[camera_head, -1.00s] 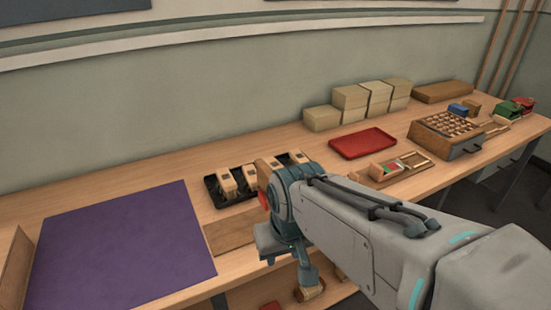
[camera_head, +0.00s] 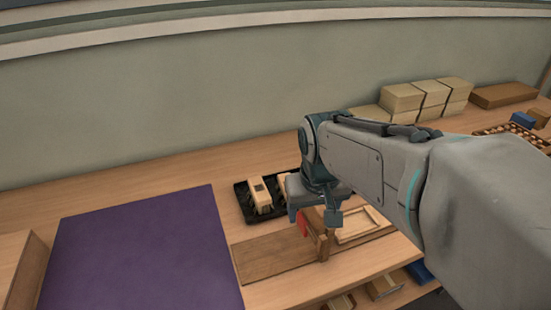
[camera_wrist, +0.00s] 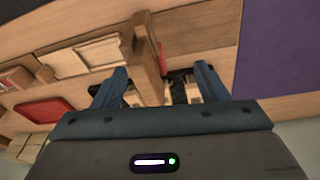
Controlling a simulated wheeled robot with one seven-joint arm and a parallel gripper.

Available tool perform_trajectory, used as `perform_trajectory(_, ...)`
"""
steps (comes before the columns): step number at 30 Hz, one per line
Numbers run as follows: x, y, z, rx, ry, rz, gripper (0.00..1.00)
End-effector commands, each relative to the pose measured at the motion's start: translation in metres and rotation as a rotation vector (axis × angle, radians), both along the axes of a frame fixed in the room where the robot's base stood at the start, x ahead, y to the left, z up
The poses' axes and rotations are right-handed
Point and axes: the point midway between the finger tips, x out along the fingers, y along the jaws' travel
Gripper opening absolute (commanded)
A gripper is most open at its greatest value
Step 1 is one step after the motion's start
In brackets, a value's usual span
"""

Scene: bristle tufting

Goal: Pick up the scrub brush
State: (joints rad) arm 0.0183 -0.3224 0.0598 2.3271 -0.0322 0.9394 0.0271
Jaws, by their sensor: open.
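Pale wooden block-like pieces, which may be scrub brushes, sit in a black tray (camera_head: 246,207). One piece (camera_head: 262,195) with a dark patch on top shows clearly in the head view; others are partly hidden by my arm. My gripper (camera_head: 318,208) is open, just right of that tray, above the bench. In the wrist view its two fingers (camera_wrist: 162,76) are spread apart, with a brown wooden upright (camera_wrist: 146,60) showing between them. Parts of pale pieces (camera_wrist: 180,92) show beyond, near the right finger. I cannot tell that anything is touched.
A brown board (camera_head: 275,262) with the upright and a red part (camera_head: 303,224) lies in front of the tray. A purple mat (camera_head: 145,255) lies left. Stacked pale blocks (camera_head: 405,97) stand at the back right. A red tray (camera_wrist: 42,110) shows in the wrist view. Bench behind the mat is clear.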

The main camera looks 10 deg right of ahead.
Motion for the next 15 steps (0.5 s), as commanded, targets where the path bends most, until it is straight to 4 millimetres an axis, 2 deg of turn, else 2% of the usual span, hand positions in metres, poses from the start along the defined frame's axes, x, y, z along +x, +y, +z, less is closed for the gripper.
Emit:
perform_trajectory(1,0.018,-0.001,0.002,-0.009,0.016,0.002,0.67)
perform_trajectory(8,0.096,-0.002,0.005,-0.037,0.077,0.026,0.67)
perform_trajectory(15,0.174,0.003,-0.011,-0.032,0.133,0.066,0.67)
